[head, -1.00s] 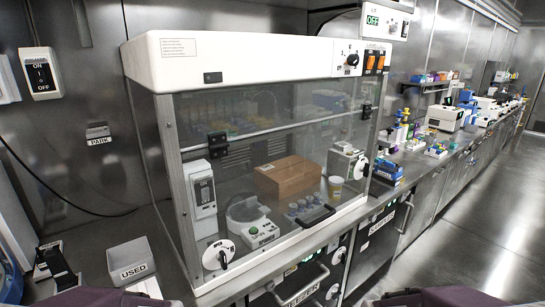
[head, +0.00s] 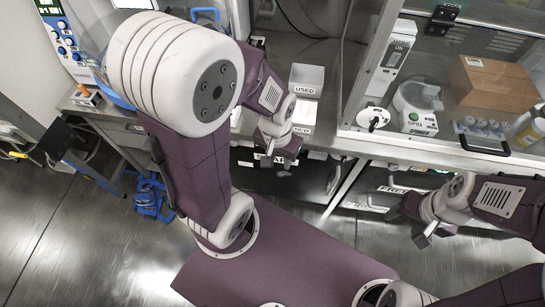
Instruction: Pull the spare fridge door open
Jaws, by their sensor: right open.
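The spare fridge door cannot be made out in the head view now; no label naming it is readable. A dark front with a partly hidden label starting "FREE" (head: 393,189) is under the glass cabinet, close to my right gripper (head: 413,228). My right gripper is open, with nothing seen between its fingers, and appears apart from that front. My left gripper (head: 284,163) hangs in front of the bench edge, by another dark front whose label (head: 262,157) it partly covers. Whether its fingers are apart is unclear.
The glass-fronted cabinet (head: 366,134) stands on the bench at right, with a cardboard box (head: 492,84) inside. A grey bin labelled USED (head: 306,78) is on the bench. Blue items (head: 151,196) lie on the floor at left. The floor (head: 95,250) at lower left is clear.

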